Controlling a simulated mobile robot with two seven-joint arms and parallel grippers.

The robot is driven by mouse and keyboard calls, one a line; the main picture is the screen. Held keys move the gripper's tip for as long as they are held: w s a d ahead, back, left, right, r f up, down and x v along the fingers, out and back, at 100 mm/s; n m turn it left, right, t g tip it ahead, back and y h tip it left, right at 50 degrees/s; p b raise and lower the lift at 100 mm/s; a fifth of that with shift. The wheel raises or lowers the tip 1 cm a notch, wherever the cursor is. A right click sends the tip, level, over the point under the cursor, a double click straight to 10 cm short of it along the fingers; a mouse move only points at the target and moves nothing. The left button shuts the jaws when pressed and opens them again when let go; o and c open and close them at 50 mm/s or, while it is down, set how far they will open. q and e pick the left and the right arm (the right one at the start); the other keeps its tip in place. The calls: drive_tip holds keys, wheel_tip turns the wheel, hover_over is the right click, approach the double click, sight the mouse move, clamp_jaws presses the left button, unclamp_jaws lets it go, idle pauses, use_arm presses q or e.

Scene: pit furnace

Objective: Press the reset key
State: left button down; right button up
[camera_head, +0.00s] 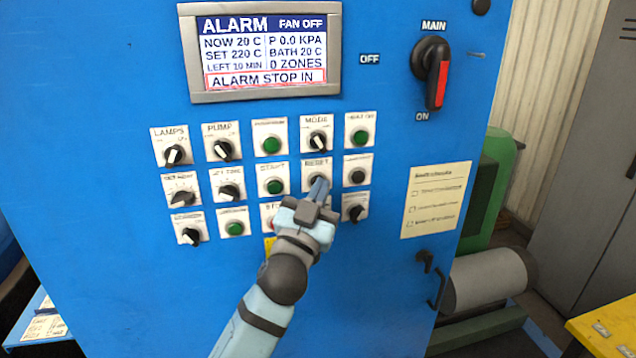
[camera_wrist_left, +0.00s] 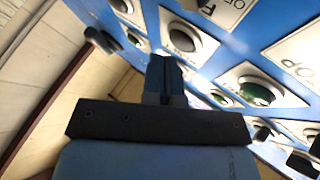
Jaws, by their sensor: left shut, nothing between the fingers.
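The reset key (camera_head: 315,178) is a dark round button on a white plate labelled RESET, in the middle row of the blue panel. The fingertips of my left gripper (camera_head: 319,188) are in front of its lower part and partly hide it. The fingers are shut together with nothing between them. I cannot tell whether they touch the key. In the left wrist view the shut fingers (camera_wrist_left: 165,75) point toward the panel's plates and buttons. The screen (camera_head: 265,50) reads ALARM, FAN OFF and ALARM STOP IN. My right gripper is not in view.
Several knobs and green buttons (camera_head: 275,186) surround the reset key closely. The red and black main switch (camera_head: 437,75) is at the upper right. A paper checklist (camera_head: 436,200) is on the panel's right. My left forearm covers part of the lower panel.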

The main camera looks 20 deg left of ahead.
use_arm(q)
drive_tip(key=shift+w+a, duration=0.4)
drive_tip(key=shift+w, duration=0.15)
idle(0.8)
drive_tip(key=shift+s+d, duration=0.5)
drive_tip(key=shift+s, duration=0.25)
drive_tip(key=s+d, duration=0.2)
drive_tip(key=s, duration=0.2)
drive_tip(key=shift+s+d, duration=0.1)
drive_tip(key=shift+d, duration=0.3)
idle(0.8)
